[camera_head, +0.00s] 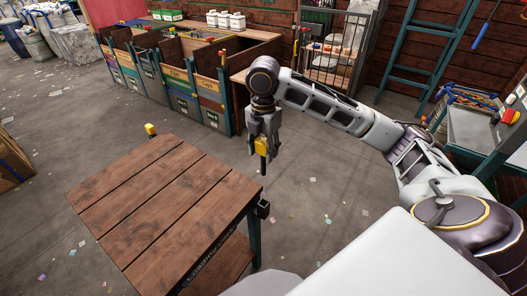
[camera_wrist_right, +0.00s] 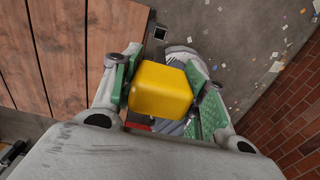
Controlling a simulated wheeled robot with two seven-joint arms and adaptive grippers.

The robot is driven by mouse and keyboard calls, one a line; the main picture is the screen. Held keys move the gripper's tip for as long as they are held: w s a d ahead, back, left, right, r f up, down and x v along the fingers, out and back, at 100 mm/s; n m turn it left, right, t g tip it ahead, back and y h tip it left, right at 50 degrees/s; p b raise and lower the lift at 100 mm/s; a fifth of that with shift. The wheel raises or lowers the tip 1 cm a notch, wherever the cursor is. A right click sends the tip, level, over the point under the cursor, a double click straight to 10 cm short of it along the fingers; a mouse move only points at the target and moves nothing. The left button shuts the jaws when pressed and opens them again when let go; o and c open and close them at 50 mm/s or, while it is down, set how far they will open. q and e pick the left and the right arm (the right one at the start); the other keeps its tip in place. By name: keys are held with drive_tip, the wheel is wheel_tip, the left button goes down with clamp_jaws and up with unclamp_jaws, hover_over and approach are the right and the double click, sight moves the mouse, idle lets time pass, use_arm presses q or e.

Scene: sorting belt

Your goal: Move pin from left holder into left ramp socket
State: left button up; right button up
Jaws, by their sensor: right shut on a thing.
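My right gripper (camera_head: 262,148) is shut on a pin with a yellow block head (camera_head: 262,145) and a dark shaft pointing down. It holds the pin in the air, beyond the right edge of the wooden-topped table (camera_head: 150,205). In the right wrist view the yellow head (camera_wrist_right: 160,88) sits between the green-padded fingers. A dark square socket (camera_head: 263,208) is on the table's right corner, below the pin in the picture; it also shows in the right wrist view (camera_wrist_right: 160,33). A second yellow-headed piece (camera_head: 151,129) stands at the table's far corner. My left gripper is not in view.
Wooden sorting bins (camera_head: 180,85) stand at the back. A metal cage rack (camera_head: 335,50) and a teal ladder (camera_head: 425,50) are behind my right arm. A bench (camera_head: 475,125) stands at the right. The tabletop is bare; scraps litter the floor.

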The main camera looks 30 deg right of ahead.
sight(264, 140)
drive_tip(key=shift+r, duration=2.45)
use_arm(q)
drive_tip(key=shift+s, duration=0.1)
